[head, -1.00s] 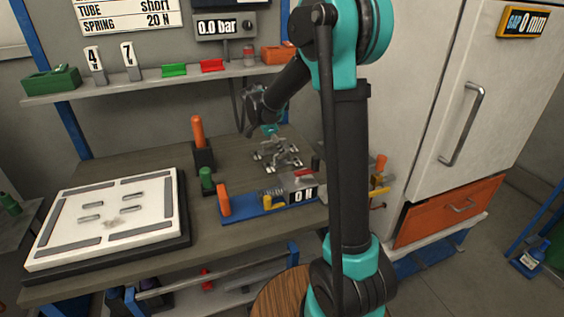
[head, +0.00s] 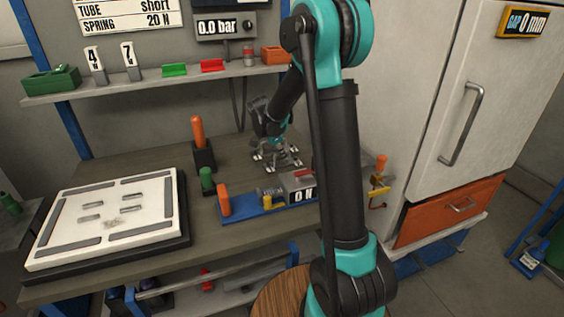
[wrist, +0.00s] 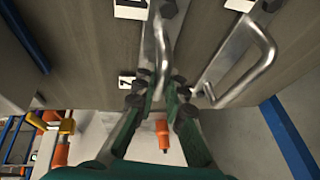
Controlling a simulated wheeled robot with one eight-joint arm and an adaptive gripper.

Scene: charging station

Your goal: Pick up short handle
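Several metal handles (head: 266,157) lie in a cluster on the workbench in the head view. In the wrist view one metal handle (wrist: 162,42) runs down between my fingertips, and a second, wider handle (wrist: 252,72) lies to the right. I cannot tell for sure which is the short one. My gripper (wrist: 161,92) has its green fingers a little apart, one on each side of the near handle's end. Contact is not clear. In the head view my gripper (head: 284,147) is low over the handles, partly hidden by my arm.
A blue fixture (head: 240,210) with orange and yellow parts stands in front of the handles. Orange- and green-handled tools (head: 198,132) stand to the left. A white board (head: 115,215) fills the bench's left side. A tall white cabinet (head: 440,110) is at right.

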